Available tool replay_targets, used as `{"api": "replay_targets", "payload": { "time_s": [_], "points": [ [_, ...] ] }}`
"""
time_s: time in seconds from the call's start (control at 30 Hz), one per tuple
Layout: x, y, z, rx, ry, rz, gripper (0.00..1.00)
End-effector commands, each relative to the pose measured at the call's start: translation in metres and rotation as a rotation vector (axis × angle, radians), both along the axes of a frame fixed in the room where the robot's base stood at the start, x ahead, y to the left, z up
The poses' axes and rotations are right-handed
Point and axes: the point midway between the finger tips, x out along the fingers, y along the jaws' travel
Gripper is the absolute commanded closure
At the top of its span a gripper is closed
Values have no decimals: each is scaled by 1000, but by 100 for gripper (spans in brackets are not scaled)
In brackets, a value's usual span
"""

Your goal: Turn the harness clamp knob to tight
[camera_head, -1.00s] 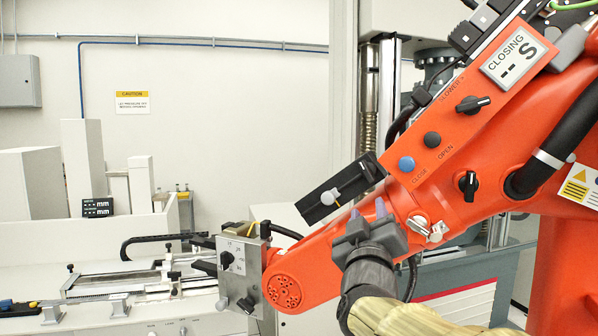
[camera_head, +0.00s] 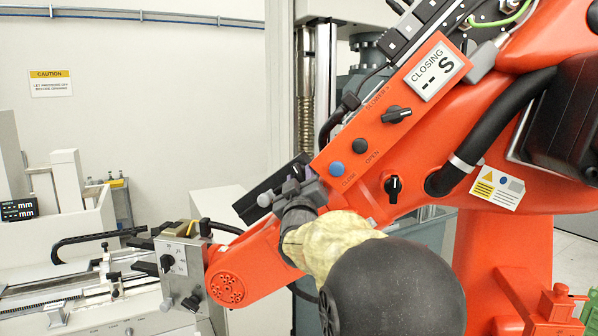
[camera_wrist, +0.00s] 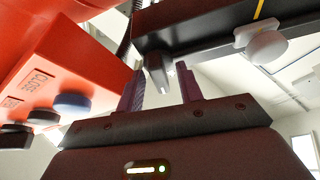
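A black bar (camera_head: 248,208) sits beside the orange arm-shaped housing. It also shows across the top of the wrist view (camera_wrist: 215,24). A pale grey knob (camera_head: 265,198) is on the bar, and in the wrist view (camera_wrist: 266,48) it lies right of my fingers. A dark grey tapered knob (camera_wrist: 157,72) hangs below the bar, between my two fingers. No label shows which one is the harness clamp knob. My gripper (camera_head: 300,180) is at the bar's upper end. In the wrist view my gripper (camera_wrist: 160,92) is open; I cannot tell whether it touches the tapered knob.
The orange housing (camera_head: 425,160) is close on the right, with a blue close button (camera_head: 336,169), a dark open button (camera_head: 359,146) and black switches (camera_head: 396,114). A metal knob plate (camera_head: 180,265) stands lower left. A white bench (camera_head: 120,320) lies at the left.

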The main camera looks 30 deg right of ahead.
Motion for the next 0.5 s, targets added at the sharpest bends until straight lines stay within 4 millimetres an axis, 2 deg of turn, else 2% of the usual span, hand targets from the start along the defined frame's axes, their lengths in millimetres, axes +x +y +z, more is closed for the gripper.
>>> {"api": "replay_targets", "payload": {
  "time_s": [0.27, 0.43, 0.5],
  "points": [
    [1, -1, 0, -1, -1, 1, 64],
    [1, -1, 0, 0, 0, 0, 97],
    [1, -1, 0, 0, 0, 0, 100]
  ]
}}
